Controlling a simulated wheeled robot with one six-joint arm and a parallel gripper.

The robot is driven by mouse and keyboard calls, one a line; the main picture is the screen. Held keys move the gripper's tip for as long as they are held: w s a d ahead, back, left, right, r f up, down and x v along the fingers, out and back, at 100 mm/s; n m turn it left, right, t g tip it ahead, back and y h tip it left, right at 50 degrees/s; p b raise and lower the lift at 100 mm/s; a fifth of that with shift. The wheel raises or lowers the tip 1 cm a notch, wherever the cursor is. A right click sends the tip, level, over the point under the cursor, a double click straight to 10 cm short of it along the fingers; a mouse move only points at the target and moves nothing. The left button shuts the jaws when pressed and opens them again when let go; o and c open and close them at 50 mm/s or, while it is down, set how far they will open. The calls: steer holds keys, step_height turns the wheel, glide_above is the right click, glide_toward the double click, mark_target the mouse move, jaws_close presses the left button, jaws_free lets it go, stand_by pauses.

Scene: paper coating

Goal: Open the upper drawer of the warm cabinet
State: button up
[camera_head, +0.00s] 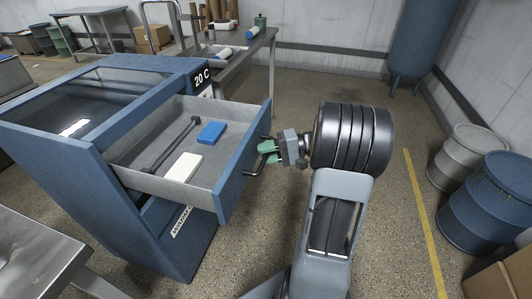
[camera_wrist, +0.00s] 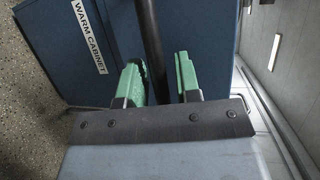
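The blue warm cabinet (camera_head: 60,150) stands at left in the head view, with a "20 C" display on top. Its upper drawer (camera_head: 245,165) is pulled well out, showing a grey inside. A white block (camera_head: 183,167), a blue block (camera_head: 211,132) and a dark rod (camera_head: 175,145) lie in it. The black bar handle (camera_head: 250,173) is on the drawer front; it also shows in the wrist view (camera_wrist: 151,35). My gripper (camera_head: 268,151) is at the handle. In the wrist view its green fingers (camera_wrist: 160,82) stand either side of the bar, with a gap on the right.
A metal table (camera_head: 30,240) stands at lower left, and a workbench (camera_head: 240,50) with rolls is behind the cabinet. Drums (camera_head: 490,205) and boxes (camera_head: 500,280) stand at right. The floor between my arm and the drums is clear.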

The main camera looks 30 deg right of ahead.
steer(key=shift+o, duration=0.7)
steer(key=p+v, duration=0.1)
steer(key=v, duration=1.3)
steer(key=shift+f, duration=0.1)
